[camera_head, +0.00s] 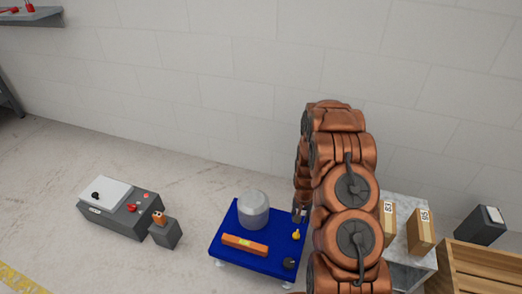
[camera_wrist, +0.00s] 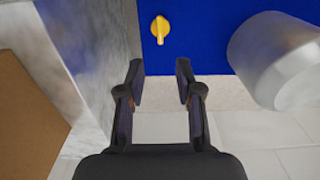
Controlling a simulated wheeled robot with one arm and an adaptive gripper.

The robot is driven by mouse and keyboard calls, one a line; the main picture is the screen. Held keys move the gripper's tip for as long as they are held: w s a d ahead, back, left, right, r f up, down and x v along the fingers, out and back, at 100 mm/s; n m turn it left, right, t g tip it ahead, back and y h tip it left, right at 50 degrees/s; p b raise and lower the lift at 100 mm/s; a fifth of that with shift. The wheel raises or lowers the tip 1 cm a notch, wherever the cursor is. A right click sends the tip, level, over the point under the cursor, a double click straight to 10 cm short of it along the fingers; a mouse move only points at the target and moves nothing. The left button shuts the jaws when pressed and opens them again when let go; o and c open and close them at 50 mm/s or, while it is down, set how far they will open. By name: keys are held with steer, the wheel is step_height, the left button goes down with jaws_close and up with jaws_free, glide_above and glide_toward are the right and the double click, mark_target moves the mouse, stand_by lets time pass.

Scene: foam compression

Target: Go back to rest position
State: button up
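My gripper (camera_wrist: 160,80) is open and empty in the wrist view, its two dark fingers apart. In the head view my copper-coloured arm stands raised in front of the wall, and the gripper (camera_head: 298,216) hangs low by the right side of the blue table (camera_head: 222,247), partly hidden by the arm.
The table holds a grey cylinder (camera_head: 253,208), an orange level (camera_head: 245,244), a yellow piece (camera_head: 296,234) and a dark knob (camera_head: 289,263). Right are a marble stand (camera_head: 408,268) with numbered boxes (camera_head: 420,230) and a wooden crate (camera_head: 480,268). A grey machine (camera_head: 120,208) stands left.

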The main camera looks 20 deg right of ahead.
steer(key=s+a+r+n+p, duration=0.15)
steer(key=a+r+p, duration=0.3)
steer(key=r, duration=0.85)
steer(key=s+a+r+n+p, duration=0.1)
steer(key=s+a+r+p, duration=0.3)
steer(key=r, duration=1)
steer(key=s+a+r+n+p, duration=0.15)
steer(key=a+r+p, duration=0.35)
steer(key=r, duration=0.8)
steer(key=s+a+r+n+g+p, duration=0.1)
steer(key=s+a+r+n+p, duration=0.1)
steer(key=s+r+p, duration=0.5)
steer(key=s+a+r+n+p, duration=0.2)
steer(key=s+a+r+p, duration=0.3)
steer(key=s+r, duration=1.1)
step_height(320, 180, up, 5)
steer(key=p, duration=0.3)
steer(key=shift+s+a+g, duration=0.2)
steer(key=shift+a+g, duration=0.05)
steer(key=shift+g, duration=0.15)
